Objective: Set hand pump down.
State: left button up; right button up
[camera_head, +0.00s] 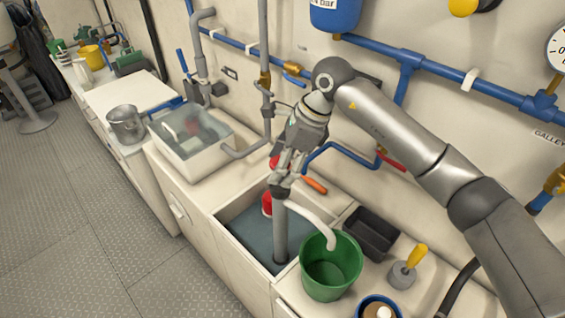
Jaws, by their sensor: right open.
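The hand pump (281,238) is a grey tube standing about upright in an open sink (232,240). A pale hose (315,214) runs from its upper part into a green bucket (331,277). My right gripper (281,184) is open and points down at the top of the pump, with its fingers around or just beside it. The fingers partly hide the pump's top, so I cannot tell whether they touch it. My left gripper is not in view.
A red object (267,204) is in the sink, left of the pump. A black tray (371,233) and a yellow-handled tool (412,262) lie right of the bucket. A clear water tank (190,150) and a metal pot (125,124) stand to the left. Blue pipes (410,72) run along the wall.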

jog(key=shift+w+d+r+b, duration=0.1)
jog(key=shift+d+r+b, duration=0.05)
jog(key=shift+r+b, duration=0.25)
jog(key=b+v, duration=0.3)
jog(key=v, duration=0.8)
jog(key=shift+r+b, duration=0.15)
jog(key=shift+b, duration=0.15)
